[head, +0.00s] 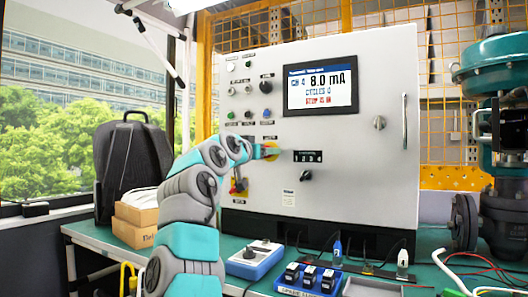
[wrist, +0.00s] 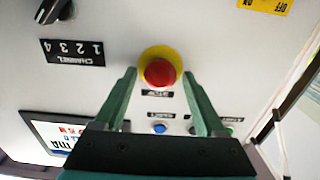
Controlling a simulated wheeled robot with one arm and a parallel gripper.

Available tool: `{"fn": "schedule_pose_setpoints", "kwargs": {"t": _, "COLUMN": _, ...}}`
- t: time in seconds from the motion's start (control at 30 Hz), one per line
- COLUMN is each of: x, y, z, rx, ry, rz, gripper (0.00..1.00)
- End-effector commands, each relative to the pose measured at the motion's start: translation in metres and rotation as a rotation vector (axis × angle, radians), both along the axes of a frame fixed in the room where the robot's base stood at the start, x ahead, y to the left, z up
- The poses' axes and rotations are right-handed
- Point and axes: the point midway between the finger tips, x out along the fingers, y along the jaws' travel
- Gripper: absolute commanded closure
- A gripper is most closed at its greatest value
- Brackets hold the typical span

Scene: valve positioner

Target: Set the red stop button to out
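The red stop button (wrist: 160,73) is a round red cap on a yellow collar, on the pale grey panel of the control cabinet (head: 350,190). In the wrist view it lies between the tips of my gripper (wrist: 161,76), with a gap on both sides. The gripper is open, its two green fingers pointing at the panel. In the head view my gripper (head: 264,152) reaches the panel and hides most of the button. The cabinet screen (head: 321,86) reads 8.0 mA, with a small red line below that is hard to read.
A black channel selector knob (head: 305,176) sits right of the button. Small buttons and a black knob (head: 265,87) are above it. A red and yellow switch (head: 238,186) is below left, close to my arm. A blue box (head: 255,259) and other items lie on the green bench.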

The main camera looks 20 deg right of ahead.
Motion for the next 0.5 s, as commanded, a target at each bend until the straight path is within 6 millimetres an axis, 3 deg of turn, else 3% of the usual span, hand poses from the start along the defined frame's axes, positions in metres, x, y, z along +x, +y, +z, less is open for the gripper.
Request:
{"fn": "schedule_pose_setpoints", "kwargs": {"t": 0.07, "x": 0.0, "y": 0.0001, "z": 0.0001, "rx": 0.0, "ry": 0.0, "rz": 0.0, "gripper": 0.38}}
{"fn": "schedule_pose_setpoints", "kwargs": {"t": 0.5, "x": 0.0, "y": 0.0004, "z": 0.0002, "rx": 0.0, "ry": 0.0, "rz": 0.001, "gripper": 0.87}}
